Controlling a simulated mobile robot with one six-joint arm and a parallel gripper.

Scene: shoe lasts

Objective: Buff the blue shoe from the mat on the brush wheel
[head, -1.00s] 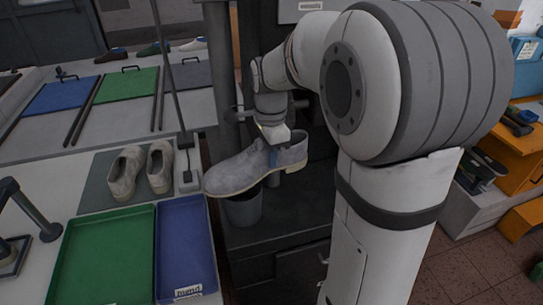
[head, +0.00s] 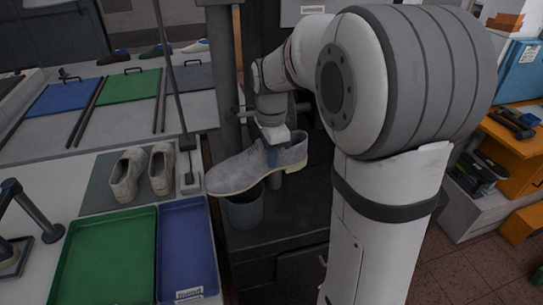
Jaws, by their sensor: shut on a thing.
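My gripper (head: 271,156) is shut on a grey-blue suede shoe (head: 238,174) with a pale sole. It grips the shoe near the ankle opening. The shoe's toe points left and it is held in the air in front of a dark machine (head: 285,215), above a grey bin (head: 245,211). The mat (head: 98,198) lies on the bench at left with a pair of pale beige shoes (head: 127,175) on it. I cannot make out the brush wheel; my arm covers part of the machine.
A green tray (head: 108,255) and a blue tray labelled "mend" (head: 187,240) lie at the bench's front. A dark lamp-like stand (head: 45,225) is at far left. A thin pole (head: 168,80) rises beside the bench. Orange shelving (head: 515,150) stands at right.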

